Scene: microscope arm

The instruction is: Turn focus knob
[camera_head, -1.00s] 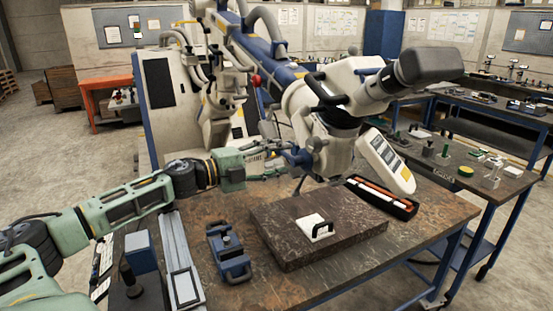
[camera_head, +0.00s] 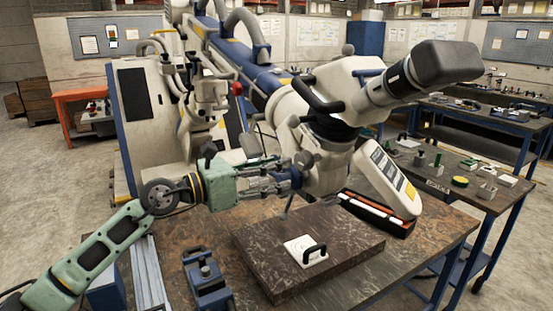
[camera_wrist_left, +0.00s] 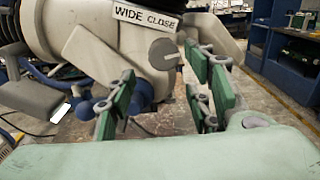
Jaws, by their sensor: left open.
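The microscope head (camera_head: 325,95) hangs on its arm above the bench. A round grey knob (camera_head: 304,160) sits on its side, with a blue part (camera_head: 291,177) just below. Which one is the focus knob is not marked. In the left wrist view, the grey knob (camera_wrist_left: 164,54) is beside a "WIDE CLOSE" label, with the blue part (camera_wrist_left: 140,97) lower left. My left gripper (camera_head: 276,183) is level with the blue part. In the wrist view its green fingers (camera_wrist_left: 162,98) are spread, with the blue part near the left finger; contact is unclear. My right gripper is not in view.
A blue clamp-like tool (camera_head: 206,280) lies left of the slab. A control panel (camera_head: 388,180) hangs right of the head, above a tray of orange and white strips (camera_head: 375,214).

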